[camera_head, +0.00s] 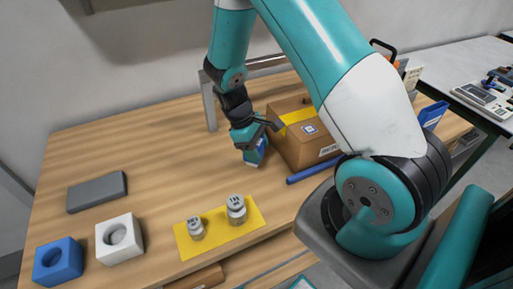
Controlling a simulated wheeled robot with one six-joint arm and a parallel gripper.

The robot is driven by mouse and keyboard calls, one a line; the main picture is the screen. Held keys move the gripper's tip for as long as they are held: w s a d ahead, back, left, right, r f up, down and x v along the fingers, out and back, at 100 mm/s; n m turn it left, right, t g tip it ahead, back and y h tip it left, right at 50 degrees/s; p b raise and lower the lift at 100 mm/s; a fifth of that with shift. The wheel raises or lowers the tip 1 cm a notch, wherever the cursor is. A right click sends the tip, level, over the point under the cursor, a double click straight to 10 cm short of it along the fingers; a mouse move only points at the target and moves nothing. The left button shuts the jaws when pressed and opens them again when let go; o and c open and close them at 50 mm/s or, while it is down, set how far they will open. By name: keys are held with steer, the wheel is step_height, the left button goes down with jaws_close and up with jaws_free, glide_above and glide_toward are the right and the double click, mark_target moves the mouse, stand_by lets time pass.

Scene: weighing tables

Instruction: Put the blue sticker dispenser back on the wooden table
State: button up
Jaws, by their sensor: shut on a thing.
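The blue sticker dispenser (256,154), a small blue block with a pale lower edge, is between the jaws of my gripper (256,138), which is shut on it and partly hides it. My gripper points down over the wooden table (150,150), just left of a cardboard box. The dispenser's lower end is at or close above the table top; I cannot tell whether it touches.
The cardboard box (304,146) with yellow tape stands close right of the gripper. A blue bar (312,172) lies before it. Two metal weights stand on a yellow mat (250,219). A grey block (97,192), white block (120,238) and blue block (58,262) sit left. The middle left is clear.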

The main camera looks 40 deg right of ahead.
steer(key=shift+f, duration=0.2)
steer(key=shift+f+b, duration=0.8)
steer(key=shift+f, duration=0.35)
steer(key=o, duration=0.9)
steer(key=b+v, duration=0.1)
steer(key=v, duration=1.6)
steer(key=shift+w+r+b, duration=0.15)
steer(key=shift+r+b, duration=0.05)
steer(key=shift+b, duration=0.15)
steer(key=shift+a, duration=0.15)
